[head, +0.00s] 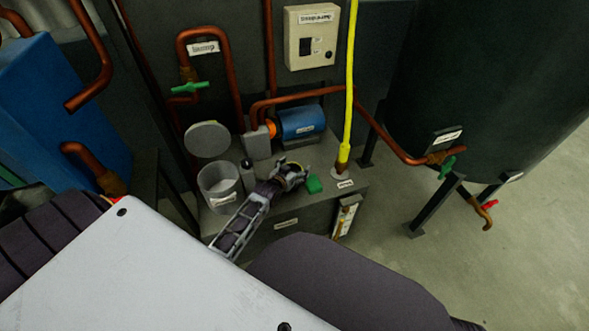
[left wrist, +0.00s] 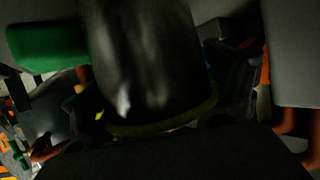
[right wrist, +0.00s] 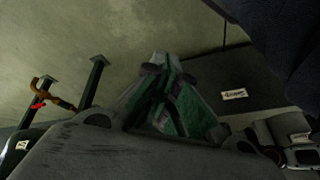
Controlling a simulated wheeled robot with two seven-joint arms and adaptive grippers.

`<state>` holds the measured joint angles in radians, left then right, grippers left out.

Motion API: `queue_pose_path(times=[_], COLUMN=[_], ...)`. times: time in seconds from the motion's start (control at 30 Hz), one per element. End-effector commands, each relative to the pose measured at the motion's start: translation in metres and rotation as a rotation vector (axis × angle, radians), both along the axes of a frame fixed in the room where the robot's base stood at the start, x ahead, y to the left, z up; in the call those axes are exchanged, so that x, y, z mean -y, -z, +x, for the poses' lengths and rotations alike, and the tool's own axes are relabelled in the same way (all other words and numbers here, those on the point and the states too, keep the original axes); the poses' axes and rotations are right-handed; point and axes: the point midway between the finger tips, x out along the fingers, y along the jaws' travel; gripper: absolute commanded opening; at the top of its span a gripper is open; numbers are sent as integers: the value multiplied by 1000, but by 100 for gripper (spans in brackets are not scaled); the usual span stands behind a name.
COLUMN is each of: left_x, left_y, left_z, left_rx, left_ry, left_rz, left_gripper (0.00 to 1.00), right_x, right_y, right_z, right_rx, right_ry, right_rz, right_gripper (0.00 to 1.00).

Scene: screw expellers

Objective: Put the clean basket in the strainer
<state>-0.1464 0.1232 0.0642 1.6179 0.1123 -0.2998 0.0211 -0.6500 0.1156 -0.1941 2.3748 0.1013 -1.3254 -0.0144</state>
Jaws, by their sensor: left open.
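A grey round pot with a label (head: 218,187), perhaps the strainer, stands open on the bench, with a round grey lid (head: 208,139) raised behind it. My left gripper (head: 290,173) is over the bench to the right of the pot. In the left wrist view a dark cylinder (left wrist: 145,50) with a dull yellowish rim fills the space by the open fingers; I cannot tell if it is the clean basket or if they touch it. A green block (left wrist: 45,47) is beside it. My right gripper (right wrist: 165,95) shows green and pale finger surfaces; its grip is unclear.
A small dark canister (head: 247,174) stands between the pot and my left gripper. A blue motor (head: 301,123) and copper pipes are behind. A yellow pole (head: 350,80) rises at the bench's right. A large dark tank (head: 490,80) stands farther right, with open floor below.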

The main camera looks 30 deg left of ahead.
Motion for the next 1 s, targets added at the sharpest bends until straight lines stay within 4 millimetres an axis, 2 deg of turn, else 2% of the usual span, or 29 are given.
queue_pose_path(times=[0.27,0.4,0.57,1.0], left_x=[1,2,3,5], left_y=[-6,-12,-17,-34], left_z=[-15,-27,-42,-81], left_rx=[-1,-1,-2,-1], left_ry=[0,0,0,0], left_rz=[0,0,0,-1], left_gripper=[86,86,86,86], right_x=[4,7,8,14], right_y=[-9,-20,-36,-12], right_z=[-5,-8,0,-8], right_rx=[-26,-43,-27,-93], right_ry=[-1,-3,-2,1], right_rz=[-20,-35,-44,-70], right_gripper=[0,0,0,0])
